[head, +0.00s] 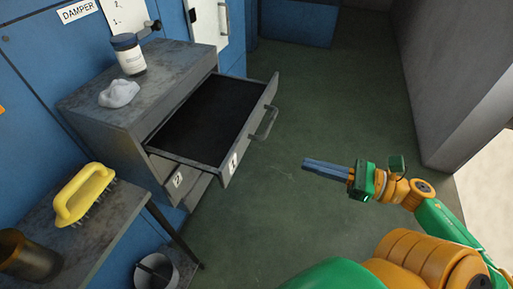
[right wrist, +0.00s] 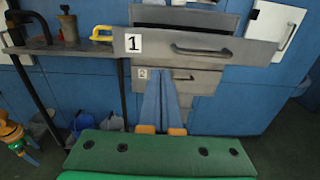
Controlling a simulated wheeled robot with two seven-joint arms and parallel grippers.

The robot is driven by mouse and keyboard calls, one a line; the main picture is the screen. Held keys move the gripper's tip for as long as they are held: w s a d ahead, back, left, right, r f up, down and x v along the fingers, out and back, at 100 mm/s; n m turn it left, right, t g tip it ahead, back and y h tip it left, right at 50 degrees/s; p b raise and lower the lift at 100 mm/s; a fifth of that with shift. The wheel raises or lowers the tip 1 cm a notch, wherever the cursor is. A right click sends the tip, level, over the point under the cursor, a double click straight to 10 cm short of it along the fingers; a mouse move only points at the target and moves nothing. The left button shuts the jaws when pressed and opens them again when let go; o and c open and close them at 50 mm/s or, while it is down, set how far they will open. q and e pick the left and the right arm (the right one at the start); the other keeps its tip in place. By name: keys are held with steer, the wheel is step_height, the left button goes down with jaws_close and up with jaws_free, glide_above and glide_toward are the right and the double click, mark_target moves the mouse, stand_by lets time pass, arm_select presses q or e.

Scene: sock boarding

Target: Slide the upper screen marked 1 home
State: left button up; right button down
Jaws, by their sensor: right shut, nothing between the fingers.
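The upper screen marked 1 (head: 247,137) is a grey drawer-like tray, pulled well out of the grey cabinet (head: 95,128). Its front with the 1 label and bar handle also shows in the right wrist view (right wrist: 155,58). The screen marked 2 (head: 190,192) is below it, and its front also shows in the right wrist view (right wrist: 205,80). My right gripper (head: 305,165) is shut and empty, to the right of the upper screen's front and apart from it in the head view. Its blue fingers (right wrist: 166,72) point toward the cabinet.
A jar (head: 128,55) and a crumpled grey-white lump (head: 118,93) sit on the cabinet top. A yellow brush (head: 84,195) and dark cup (head: 27,257) stand on the side bench, with a bucket (head: 157,272) below. The green floor right of the cabinet is clear.

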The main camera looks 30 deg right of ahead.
mark_target(243, 146)
steer(key=p+x, duration=0.3)
steer(key=x, duration=1)
steer(key=shift+a+r, duration=0.1)
steer(key=shift+r, duration=0.1)
steer(key=shift+w+a+f, duration=0.1)
steer(key=shift+w+a, duration=0.1)
arm_select(q)
step_height(243, 146, up, 3)
steer(key=shift+s+d+r, duration=0.1)
steer(key=shift+r, duration=0.05)
